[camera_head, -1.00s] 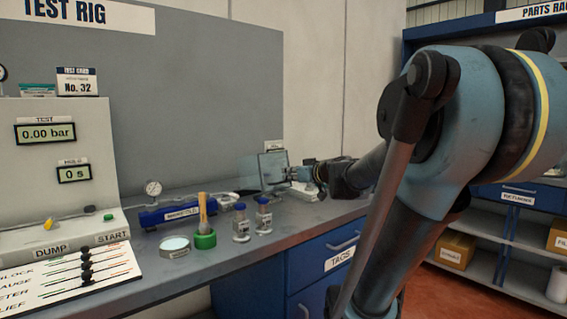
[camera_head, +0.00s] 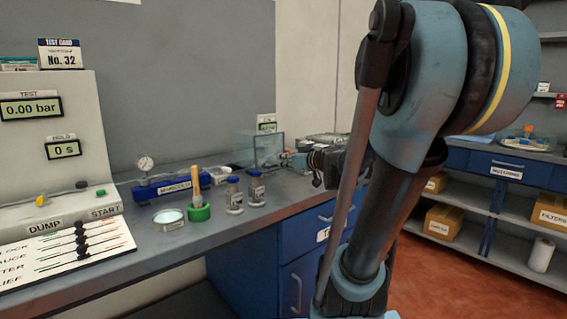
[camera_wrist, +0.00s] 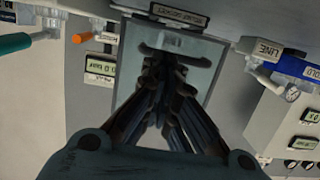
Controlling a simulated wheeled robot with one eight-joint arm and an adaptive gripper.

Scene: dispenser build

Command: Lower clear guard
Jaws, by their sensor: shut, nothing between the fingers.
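The clear guard (camera_head: 268,147) is a see-through, dark-edged panel. It stands upright near the back of the bench in the head view. In the wrist view it is a pale translucent sheet (camera_wrist: 205,52) with a dark bar across it, right in front of my fingers. My gripper (camera_head: 286,159) is at the guard's right side in the head view. In the wrist view its dark fingers (camera_wrist: 166,60) are together with nothing between them, overlapping the panel and bar. Whether they touch the guard I cannot tell.
On the bench (camera_head: 233,207) stand a blue manifold (camera_head: 172,186) with a gauge, a green-based brush (camera_head: 199,212), two small bottles and a shallow round dish (camera_head: 169,219). The test console (camera_head: 52,150) is at left. Shelving (camera_head: 497,205) stands at right.

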